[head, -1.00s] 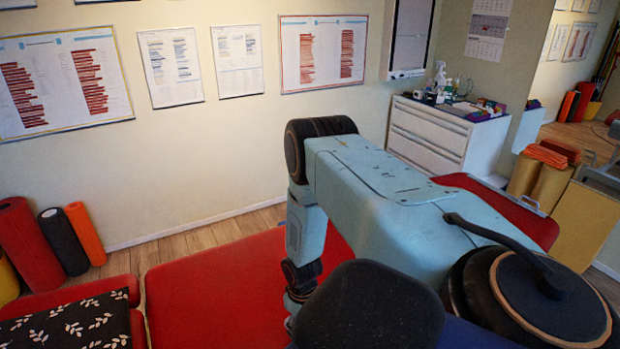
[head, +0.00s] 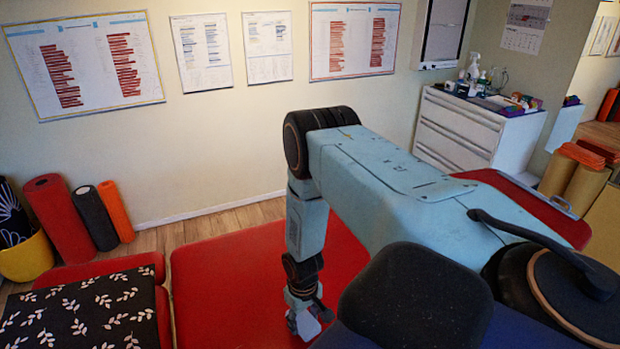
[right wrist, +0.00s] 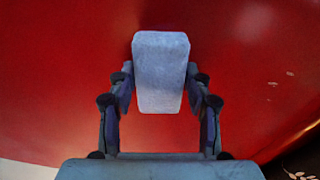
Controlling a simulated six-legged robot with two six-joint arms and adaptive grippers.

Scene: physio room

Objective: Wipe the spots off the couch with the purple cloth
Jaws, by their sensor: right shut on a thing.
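The red couch (head: 215,285) lies below my right arm, its padded top running toward the wall. My right gripper (head: 305,326) points down at the couch near the bottom of the head view. In the right wrist view, its fingers (right wrist: 160,92) are shut on a pale grey-lavender, block-shaped pad (right wrist: 160,72), apparently the folded cloth. It is over the red surface; I cannot tell whether it touches. A few small pale marks (right wrist: 272,84) show right of the pad. No spots are clear in the head view. My left gripper is not in view.
A black leaf-patterned cover (head: 85,312) lies on the couch's left section. Red, black and orange rolls (head: 93,215) and a yellow tub (head: 25,258) stand at the left wall. A white drawer unit (head: 470,130) with bottles stands behind. Some floor (head: 210,224) is clear.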

